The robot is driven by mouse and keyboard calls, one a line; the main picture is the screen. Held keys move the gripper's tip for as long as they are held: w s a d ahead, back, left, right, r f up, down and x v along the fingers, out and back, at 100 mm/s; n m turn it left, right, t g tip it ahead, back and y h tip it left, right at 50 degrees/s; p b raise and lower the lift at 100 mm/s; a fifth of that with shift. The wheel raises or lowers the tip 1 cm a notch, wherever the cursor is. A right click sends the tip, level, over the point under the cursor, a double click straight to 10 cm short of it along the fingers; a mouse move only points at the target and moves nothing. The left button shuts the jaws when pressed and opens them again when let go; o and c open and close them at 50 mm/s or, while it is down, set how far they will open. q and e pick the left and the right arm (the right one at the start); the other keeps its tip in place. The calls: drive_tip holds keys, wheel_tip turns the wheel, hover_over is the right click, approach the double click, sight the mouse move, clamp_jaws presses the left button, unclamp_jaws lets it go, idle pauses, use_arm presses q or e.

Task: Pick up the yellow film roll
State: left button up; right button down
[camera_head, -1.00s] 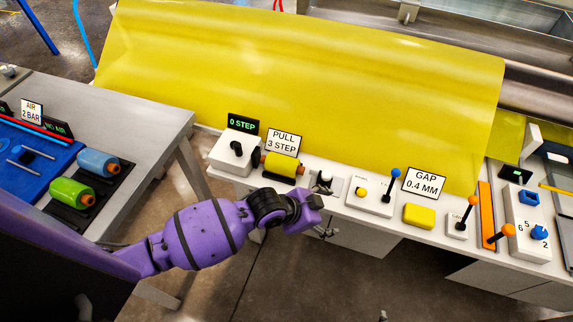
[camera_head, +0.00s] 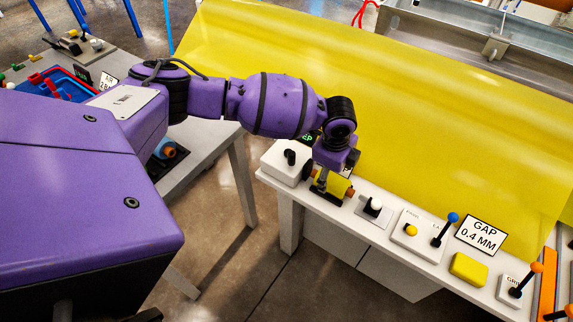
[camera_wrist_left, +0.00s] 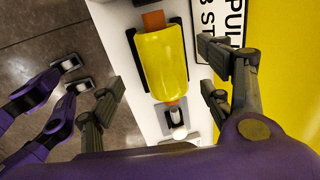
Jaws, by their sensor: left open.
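The yellow film roll (camera_head: 333,184) lies in its dark holder on the white bench, partly hidden behind my left gripper (camera_head: 322,190) in the head view. In the left wrist view the yellow roll (camera_wrist_left: 163,63) shows whole, with orange-brown ends. My left gripper (camera_wrist_left: 160,95) is open, its fingers apart on either side of the roll's lower part. No contact with the roll is visible. The gripper points down from above. My right gripper is not clearly identifiable in these views.
A white box with a black knob (camera_head: 288,160) stands left of the roll. To the right are a white toggle (camera_head: 375,205), a lever panel (camera_head: 422,235), a yellow block (camera_head: 468,269) and the GAP sign (camera_head: 480,235). A large yellow film sheet (camera_head: 420,110) rises behind.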

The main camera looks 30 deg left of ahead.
sight(333, 177)
use_arm(q)
drive_tip(key=f, duration=0.2)
drive_tip(key=w+f, duration=0.1)
drive_tip(key=f, duration=0.1)
drive_tip(key=shift+w+f, duration=0.2)
drive_tip(key=shift+f, duration=0.1)
drive_tip(key=c, duration=1.5)
drive_tip(key=shift+r, duration=0.15)
